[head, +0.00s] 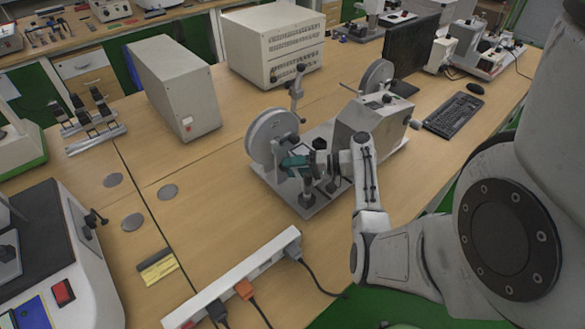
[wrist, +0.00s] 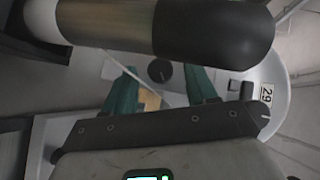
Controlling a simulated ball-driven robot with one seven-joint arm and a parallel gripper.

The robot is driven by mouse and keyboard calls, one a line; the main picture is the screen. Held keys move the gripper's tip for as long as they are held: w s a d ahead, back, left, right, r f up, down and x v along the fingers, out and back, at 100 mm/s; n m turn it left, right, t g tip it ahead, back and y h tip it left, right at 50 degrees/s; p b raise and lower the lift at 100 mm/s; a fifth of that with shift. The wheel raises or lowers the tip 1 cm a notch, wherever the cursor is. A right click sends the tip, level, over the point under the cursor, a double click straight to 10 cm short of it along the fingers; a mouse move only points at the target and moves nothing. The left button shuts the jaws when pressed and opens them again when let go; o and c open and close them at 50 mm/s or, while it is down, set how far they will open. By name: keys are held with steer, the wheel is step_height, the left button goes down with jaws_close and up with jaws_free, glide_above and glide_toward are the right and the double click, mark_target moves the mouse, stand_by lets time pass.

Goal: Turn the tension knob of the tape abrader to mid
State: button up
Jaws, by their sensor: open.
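The tape abrader stands on a grey base plate (head: 322,201), with a grey housing (head: 368,128) and a pale reel (head: 272,138) at its left end. My gripper (head: 293,163) is at the front of this reel, its teal fingers close to it. In the wrist view, my gripper (wrist: 162,76) is open. A round black knob (wrist: 159,72) shows between and just beyond the two teal fingers, with no clear contact. I cannot read its setting. In the head view this knob is hidden behind my gripper. The reel's rim (wrist: 275,105) shows at right, with a "29" label.
A second reel (head: 376,77) stands at the back of the abrader. A power strip (head: 236,278) lies in front, a keyboard (head: 454,115) to the right.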

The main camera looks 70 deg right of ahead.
steer(key=b+v, duration=0.1)
steer(key=v, duration=0.9)
steer(key=shift+b, duration=0.4)
steer(key=shift+s, duration=0.2)
